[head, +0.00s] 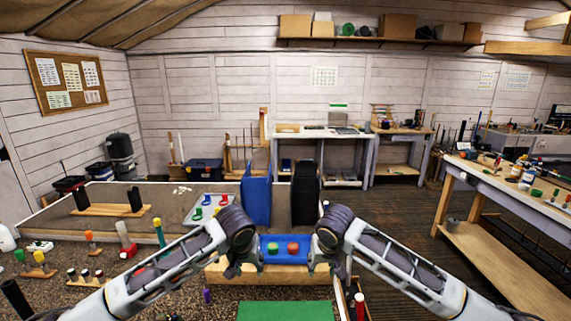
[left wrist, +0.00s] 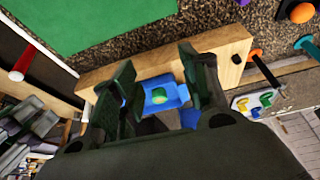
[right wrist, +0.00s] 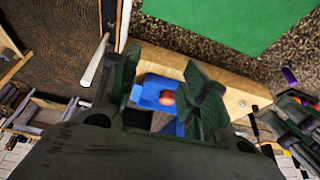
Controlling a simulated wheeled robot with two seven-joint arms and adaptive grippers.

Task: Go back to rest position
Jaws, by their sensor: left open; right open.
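My left gripper (head: 246,266) hangs at the left end of a small blue tray (head: 283,261) in the head view. My right gripper (head: 323,264) hangs at its right end. A green round piece (head: 274,249) and a red round piece (head: 293,248) sit in the tray. In the left wrist view, the fingers of my left gripper (left wrist: 160,75) are spread, with the green piece (left wrist: 160,97) showing beyond them. In the right wrist view, the fingers of my right gripper (right wrist: 165,75) are spread, with the red piece (right wrist: 167,97) showing beyond. Both are empty.
A wooden block (head: 270,274) lies beneath the tray, with a green mat (head: 285,311) in front. A blue upright object (head: 256,195) and a black one (head: 305,190) stand behind. Colored tools and a pale tray (head: 212,200) are at left. A workbench (head: 500,185) stands at right.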

